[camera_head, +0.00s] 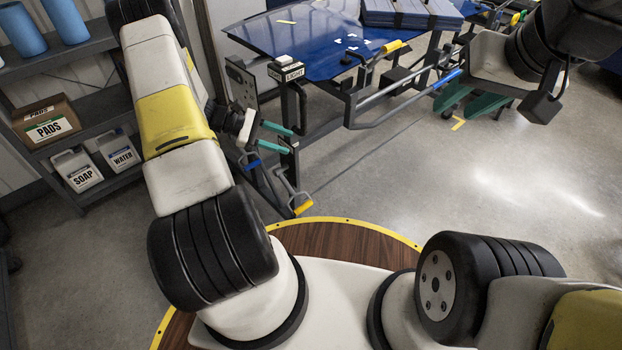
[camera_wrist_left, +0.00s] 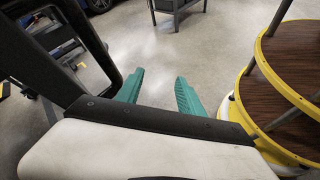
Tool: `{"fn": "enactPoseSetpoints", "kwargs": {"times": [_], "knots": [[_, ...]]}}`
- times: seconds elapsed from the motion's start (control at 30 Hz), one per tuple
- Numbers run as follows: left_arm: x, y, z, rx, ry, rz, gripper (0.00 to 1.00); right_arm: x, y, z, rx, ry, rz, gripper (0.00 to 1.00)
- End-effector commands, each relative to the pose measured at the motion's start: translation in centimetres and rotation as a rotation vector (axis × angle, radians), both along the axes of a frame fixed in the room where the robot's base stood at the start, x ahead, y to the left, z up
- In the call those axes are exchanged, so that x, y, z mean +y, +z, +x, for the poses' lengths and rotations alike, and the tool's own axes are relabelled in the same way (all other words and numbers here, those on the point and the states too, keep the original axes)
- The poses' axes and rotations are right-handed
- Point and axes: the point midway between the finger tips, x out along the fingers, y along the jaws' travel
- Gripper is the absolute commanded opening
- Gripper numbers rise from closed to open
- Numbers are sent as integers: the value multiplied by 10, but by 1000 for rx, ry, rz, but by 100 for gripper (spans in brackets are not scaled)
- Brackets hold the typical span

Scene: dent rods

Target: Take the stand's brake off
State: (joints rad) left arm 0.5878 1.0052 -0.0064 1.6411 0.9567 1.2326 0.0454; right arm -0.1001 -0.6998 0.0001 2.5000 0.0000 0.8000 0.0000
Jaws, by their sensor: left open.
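The stand (camera_head: 350,100) carries a dark blue panel (camera_head: 312,45) on a dark frame, with a LIGHT label at its corner. Two low bent bars show at its near left leg, one with a blue end (camera_head: 250,163) and one with a yellow end (camera_head: 302,207). I cannot tell which is the brake. My left gripper (camera_head: 289,141) is open and empty, its teal fingers near the leg above these bars. In the left wrist view the fingers (camera_wrist_left: 159,76) are apart with floor between them. My right gripper (camera_head: 472,112) has its teal fingers apart, right of the stand.
Long rods with yellow (camera_head: 392,46) and blue (camera_head: 447,79) grips stick out from the stand. A shelf (camera_head: 98,112) with a PADS box (camera_head: 45,120) and SOAP and WATER jugs is at left. My round wooden base has a yellow rim. Floor at right is clear.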

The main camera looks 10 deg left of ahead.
Motion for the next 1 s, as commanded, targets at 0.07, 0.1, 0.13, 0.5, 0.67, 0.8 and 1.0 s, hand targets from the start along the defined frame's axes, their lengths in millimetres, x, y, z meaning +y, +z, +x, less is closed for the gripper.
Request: {"fn": "enactPoseSetpoints", "kwargs": {"times": [0.07,0.1,0.13,0.5,0.67,0.8,1.0], "knots": [[10,-49,-2,61,97,-94,45,0,0,0,0,0,0,38],[14,-70,-4,86,146,-140,45,0,0,0,0,0,0,38],[18,-87,-5,102,183,-173,45,0,0,0,0,0,0,38],[24,-270,-62,260,644,-552,45,0,0,0,0,0,0,38],[16,-311,-85,287,770,-643,45,0,0,0,0,0,0,38],[11,-326,-94,295,820,-677,45,0,0,0,0,0,0,38],[-2,-328,-80,295,825,-683,45,0,0,0,0,0,0,38]]}}
